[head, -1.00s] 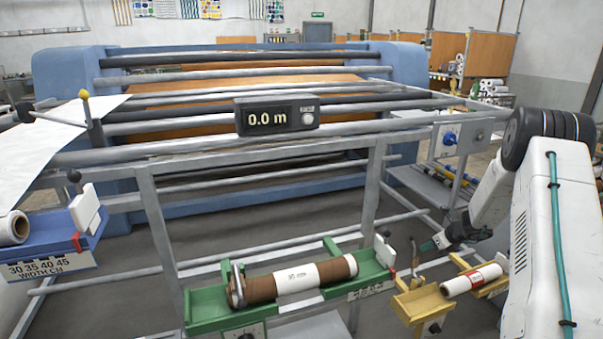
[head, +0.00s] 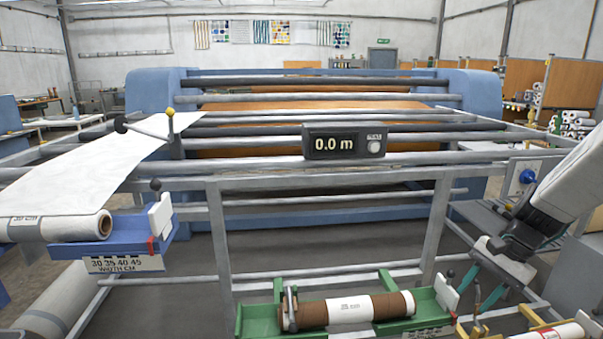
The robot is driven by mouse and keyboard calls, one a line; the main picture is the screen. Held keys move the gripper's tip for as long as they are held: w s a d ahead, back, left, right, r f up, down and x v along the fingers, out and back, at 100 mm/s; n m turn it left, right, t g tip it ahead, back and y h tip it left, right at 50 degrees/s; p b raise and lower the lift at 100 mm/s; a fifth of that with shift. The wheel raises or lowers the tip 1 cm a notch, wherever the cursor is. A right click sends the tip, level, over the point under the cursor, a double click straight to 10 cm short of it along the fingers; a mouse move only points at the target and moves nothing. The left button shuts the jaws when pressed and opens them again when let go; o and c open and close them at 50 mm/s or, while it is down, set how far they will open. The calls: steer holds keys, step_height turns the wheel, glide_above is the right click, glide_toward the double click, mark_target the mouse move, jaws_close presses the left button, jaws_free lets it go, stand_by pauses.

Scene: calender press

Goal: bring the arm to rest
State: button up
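My arm reaches in from the right edge of the head view. My gripper (head: 479,292) hangs from it at the lower right, pointing down. Its two teal fingers stand apart, with nothing seen between them. It is near the right end of the green tray (head: 443,305) and above the yellow holder (head: 530,316). A brown roll with a white label (head: 350,309) lies in the green tray, to the left of the gripper. A white roll (head: 560,334) lies at the yellow holder, cut off by the bottom edge.
The calender's grey frame (head: 222,245) and rollers fill the middle. A display (head: 344,143) on it reads 0.0 m. At the left, a white roll (head: 75,228) with a sheet running up from it sits by a blue width-scale tray (head: 120,235). A blue knob panel (head: 527,177) stands behind my arm.

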steer(key=s+a+r+n+h, duration=0.1)
steer(key=s+a+r+n, duration=0.2)
steer(key=s, duration=0.4)
steer(key=s+a+r+n+t+h, duration=0.1)
steer(key=s+a+r+n+h, duration=0.1)
steer(key=s, duration=0.5)
steer(key=s+a+r+n+h, duration=0.2)
steer(key=s+a+r+n, duration=0.3)
steer(key=s+r, duration=0.2)
steer(key=shift+s+r+n+t, duration=0.3)
steer(key=shift+s+r+t, duration=0.1)
